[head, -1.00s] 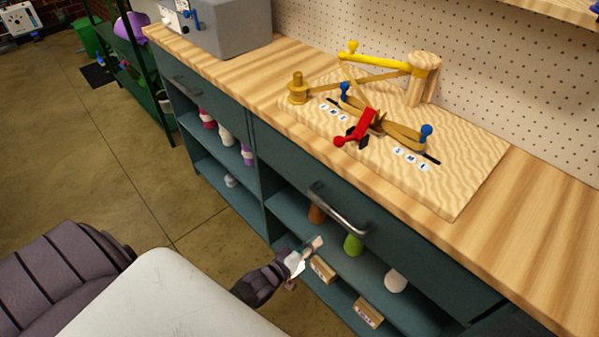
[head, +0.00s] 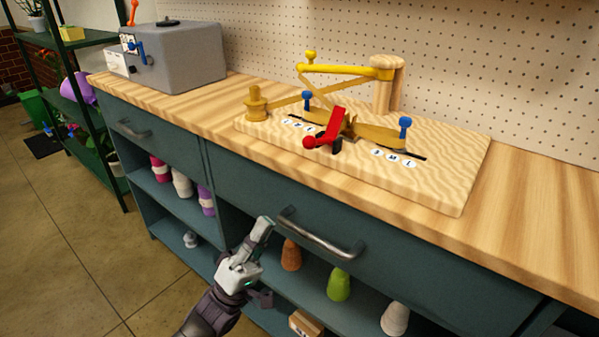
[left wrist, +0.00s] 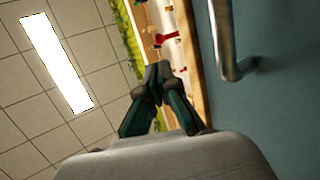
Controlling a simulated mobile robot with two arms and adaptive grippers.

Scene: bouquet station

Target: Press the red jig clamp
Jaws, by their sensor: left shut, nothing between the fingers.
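The red jig clamp (head: 326,131) is a red lever with a round knob at its lower left end. It sits tilted in the middle of a pale wooden jig board (head: 440,185) on the workbench. It also shows small near the top of the left wrist view (left wrist: 167,39). My left gripper (head: 264,226) is below the counter edge, in front of the drawer and left of its handle, well apart from the clamp. Its fingers are together and empty, also in the left wrist view (left wrist: 158,70). My right gripper is not in view.
A metal drawer handle (head: 318,233) juts out just right of my left gripper. Blue-knobbed sliders (head: 405,123) and a yellow arm (head: 345,70) flank the clamp. A grey machine (head: 180,55) stands at the counter's left. Shelves below hold colored spools and cones (head: 339,284).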

